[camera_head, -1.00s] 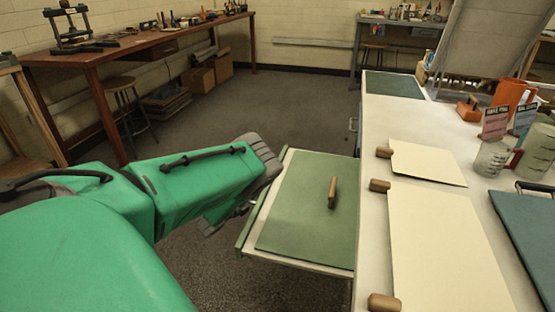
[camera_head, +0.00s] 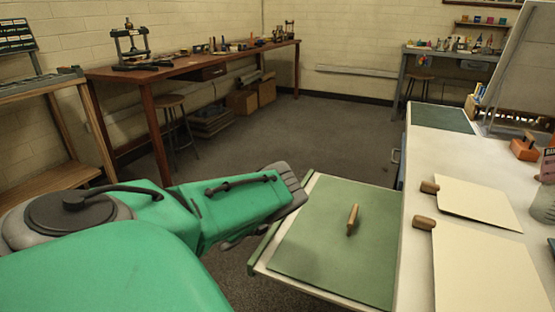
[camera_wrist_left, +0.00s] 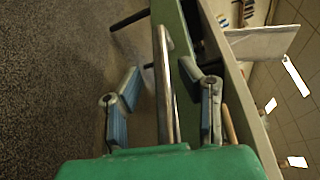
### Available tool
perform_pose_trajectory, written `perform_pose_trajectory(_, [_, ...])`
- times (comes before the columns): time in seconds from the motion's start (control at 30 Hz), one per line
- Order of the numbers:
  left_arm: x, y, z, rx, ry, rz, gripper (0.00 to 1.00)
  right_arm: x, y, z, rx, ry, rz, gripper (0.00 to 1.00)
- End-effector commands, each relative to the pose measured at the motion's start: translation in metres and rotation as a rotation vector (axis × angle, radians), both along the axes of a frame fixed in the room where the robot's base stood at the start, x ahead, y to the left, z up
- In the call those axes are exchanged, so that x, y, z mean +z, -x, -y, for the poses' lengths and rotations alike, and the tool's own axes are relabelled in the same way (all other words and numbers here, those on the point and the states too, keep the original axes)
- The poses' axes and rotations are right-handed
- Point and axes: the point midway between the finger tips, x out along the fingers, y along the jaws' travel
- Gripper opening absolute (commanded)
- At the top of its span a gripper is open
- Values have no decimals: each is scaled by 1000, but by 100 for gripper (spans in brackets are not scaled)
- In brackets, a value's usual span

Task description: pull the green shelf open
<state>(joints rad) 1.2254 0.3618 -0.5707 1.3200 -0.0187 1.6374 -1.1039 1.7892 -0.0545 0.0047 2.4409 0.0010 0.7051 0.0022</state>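The green shelf (camera_head: 330,250) is a flat board with a green top and pale rim. It stands out from the left side of the white table in the head view. A wooden peg-like piece (camera_head: 352,219) lies on it. My left gripper reaches the shelf's outer edge; its fingers are mostly hidden by my green arm there. In the left wrist view my left gripper (camera_wrist_left: 160,75) has its two fingers apart, one on each side of a metal bar handle (camera_wrist_left: 164,90), with gaps visible. The green shelf front (camera_wrist_left: 178,40) runs beside the bar. My right gripper is not in view.
The white table (camera_head: 435,165) carries cream sheets (camera_head: 485,270), wooden knobs (camera_head: 424,223) and an orange block (camera_head: 524,149). The floor (camera_head: 320,140) beyond the shelf is clear.

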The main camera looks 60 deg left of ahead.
Motion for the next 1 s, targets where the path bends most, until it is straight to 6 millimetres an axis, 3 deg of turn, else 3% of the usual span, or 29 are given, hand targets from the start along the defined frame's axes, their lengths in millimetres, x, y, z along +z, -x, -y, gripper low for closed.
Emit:
perform_pose_trajectory(0.37, [3, 8, 1, 1, -4, 4, 33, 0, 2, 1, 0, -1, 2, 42])
perform_pose_trajectory(0.8, [7, 92, 14, 2, 0, 0, 33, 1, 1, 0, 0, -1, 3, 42])
perform_pose_trajectory(1.0, [9, 113, 17, 1, 1, 2, 33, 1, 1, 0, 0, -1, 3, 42])
